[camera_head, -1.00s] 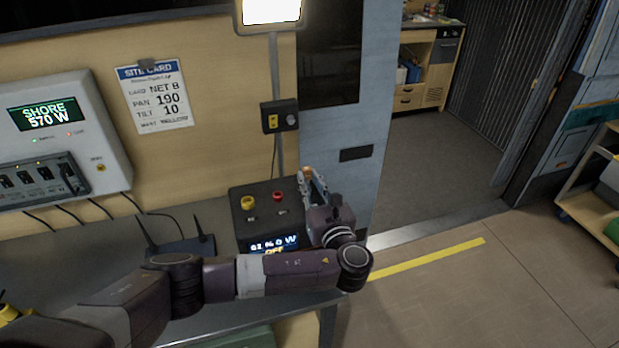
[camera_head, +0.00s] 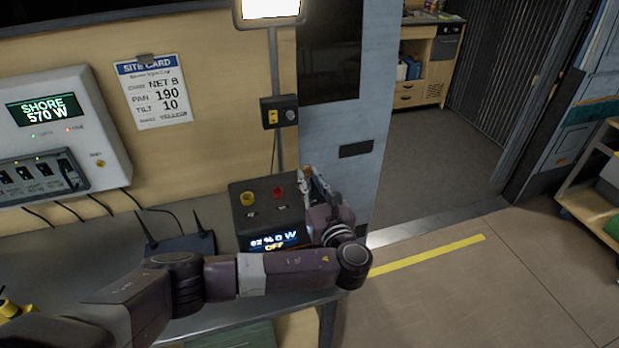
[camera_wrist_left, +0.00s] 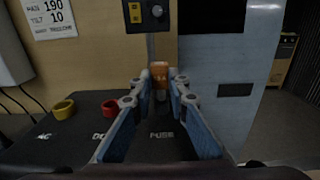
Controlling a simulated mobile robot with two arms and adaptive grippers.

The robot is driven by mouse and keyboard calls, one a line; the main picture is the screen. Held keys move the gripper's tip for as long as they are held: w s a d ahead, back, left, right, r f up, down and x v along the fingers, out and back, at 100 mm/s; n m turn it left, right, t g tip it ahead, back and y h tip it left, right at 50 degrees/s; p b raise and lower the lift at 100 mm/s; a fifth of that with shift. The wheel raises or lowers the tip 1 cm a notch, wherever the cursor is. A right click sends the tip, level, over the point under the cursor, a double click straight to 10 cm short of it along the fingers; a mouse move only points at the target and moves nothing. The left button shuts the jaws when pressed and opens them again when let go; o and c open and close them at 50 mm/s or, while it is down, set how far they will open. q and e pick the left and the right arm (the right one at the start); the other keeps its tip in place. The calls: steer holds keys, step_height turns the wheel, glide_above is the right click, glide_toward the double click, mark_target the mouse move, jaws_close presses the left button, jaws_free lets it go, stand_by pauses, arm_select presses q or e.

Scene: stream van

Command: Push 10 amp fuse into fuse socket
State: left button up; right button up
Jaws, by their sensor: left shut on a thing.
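The orange 10 amp fuse (camera_wrist_left: 160,72) is upright between my left gripper's fingertips (camera_wrist_left: 162,92) in the left wrist view. The gripper is shut on it. The fuse stands over the far edge of the dark power box (camera_wrist_left: 88,118), behind the word FUSE. The fuse socket is hidden, so I cannot tell whether the fuse touches it. In the head view my left gripper (camera_head: 311,184) is at the right side of the power box (camera_head: 247,217), whose display reads OFF. My right gripper is not in view.
The box has a yellow ring (camera_head: 247,198) and a red ring (camera_head: 278,191). A router with two antennas (camera_head: 180,246) stands to its left on the grey bench. A blue-grey wall panel (camera_head: 371,125) is close behind the gripper. Open floor lies to the right.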

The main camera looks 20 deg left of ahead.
arm_select(q)
steer(key=shift+f+b, duration=0.35)
steer(key=shift+f, duration=0.5)
steer(key=o, duration=0.9)
steer(key=shift+s+d, duration=0.15)
steer(key=v, duration=1.1)
steer(key=shift+s+d, duration=0.2)
